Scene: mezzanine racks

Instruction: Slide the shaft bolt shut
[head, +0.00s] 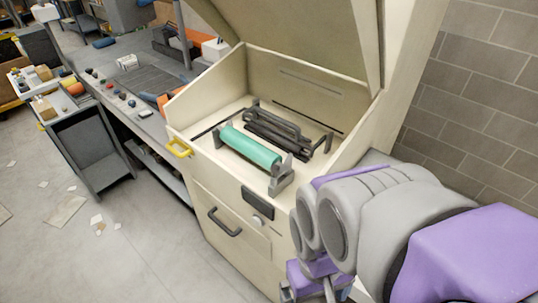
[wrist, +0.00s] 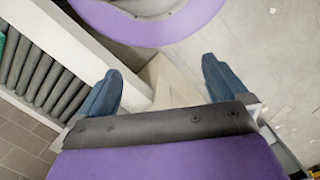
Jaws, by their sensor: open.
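A cream machine (head: 232,213) stands in the middle of the head view with its lid (head: 310,30) raised. A teal roller (head: 250,148) lies inside it, its near right end at a grey bracket (head: 281,177). Dark bars (head: 277,132) lie behind the roller. I cannot tell which part is the shaft bolt, nor whether it is shut. My arm is at the lower right of the head view, beside the machine's front. In the wrist view my gripper (wrist: 161,84) has its two blue fingers wide apart, with nothing held between them.
A yellow handle (head: 179,148) is on the machine's left edge and a dark handle (head: 223,222) on its front. A workbench with a conveyor (head: 133,88) stands left. A block wall (head: 478,95) is at right. Scraps (head: 65,213) lie on open floor; grey rollers (wrist: 45,75) show in the wrist view.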

